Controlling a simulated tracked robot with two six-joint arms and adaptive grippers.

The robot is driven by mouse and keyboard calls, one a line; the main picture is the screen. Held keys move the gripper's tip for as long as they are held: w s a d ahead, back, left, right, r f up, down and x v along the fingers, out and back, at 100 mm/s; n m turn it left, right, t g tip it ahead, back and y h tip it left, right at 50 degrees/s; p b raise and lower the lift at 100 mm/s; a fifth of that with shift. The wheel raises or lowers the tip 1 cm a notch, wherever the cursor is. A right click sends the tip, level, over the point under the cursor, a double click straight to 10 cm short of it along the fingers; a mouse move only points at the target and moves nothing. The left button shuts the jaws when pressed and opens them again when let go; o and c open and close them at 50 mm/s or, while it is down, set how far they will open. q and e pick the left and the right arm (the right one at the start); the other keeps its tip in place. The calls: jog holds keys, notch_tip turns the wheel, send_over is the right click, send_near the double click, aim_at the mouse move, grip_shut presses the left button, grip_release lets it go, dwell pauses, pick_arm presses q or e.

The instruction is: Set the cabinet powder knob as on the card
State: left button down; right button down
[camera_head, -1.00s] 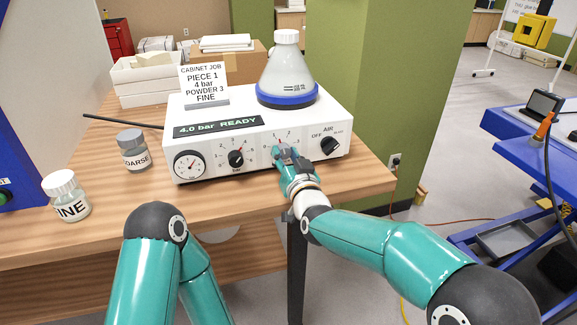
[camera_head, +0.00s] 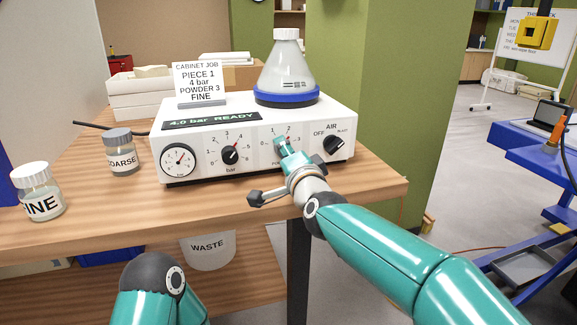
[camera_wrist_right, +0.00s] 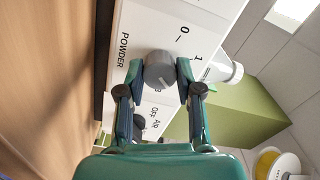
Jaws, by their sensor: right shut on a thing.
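The white cabinet (camera_head: 245,165) stands on the wooden table. Its card (camera_head: 200,84) reads PIECE 1, 4 bar, POWDER 3, FINE. My right gripper (camera_head: 283,143) is at the powder dial on the cabinet front and covers much of it. In the right wrist view, the gripper's two fingers (camera_wrist_right: 160,69) are shut on the grey powder knob (camera_wrist_right: 159,72), one on each side. The printed 0 and 1 show beside the knob; a light mark on it points toward the lower right, near a partly covered digit. My left gripper is out of view.
The bar knob (camera_head: 230,154) and air knob (camera_head: 334,146) flank the powder dial. The display (camera_head: 212,122) reads 4.0 bar READY. A powder flask (camera_head: 287,65) sits on top. COARSE (camera_head: 122,152) and FINE (camera_head: 38,192) jars stand left. A WASTE bin (camera_head: 208,250) is below the table.

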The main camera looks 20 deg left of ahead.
jog(key=m+b, duration=0.1)
jog(key=m, duration=0.1)
jog(key=m+b, duration=0.1)
jog(key=shift+w+d+m, duration=0.15)
jog(key=shift+d+m, duration=0.15)
jog(key=shift+m, duration=0.1)
jog(key=shift+m+b, duration=0.6)
jog(key=shift+m, duration=1)
jog(key=c, duration=0.8)
grip_release()
jog(key=shift+w+a+f, duration=0.1)
jog(key=shift+o, duration=0.2)
jog(key=shift+s, duration=0.2)
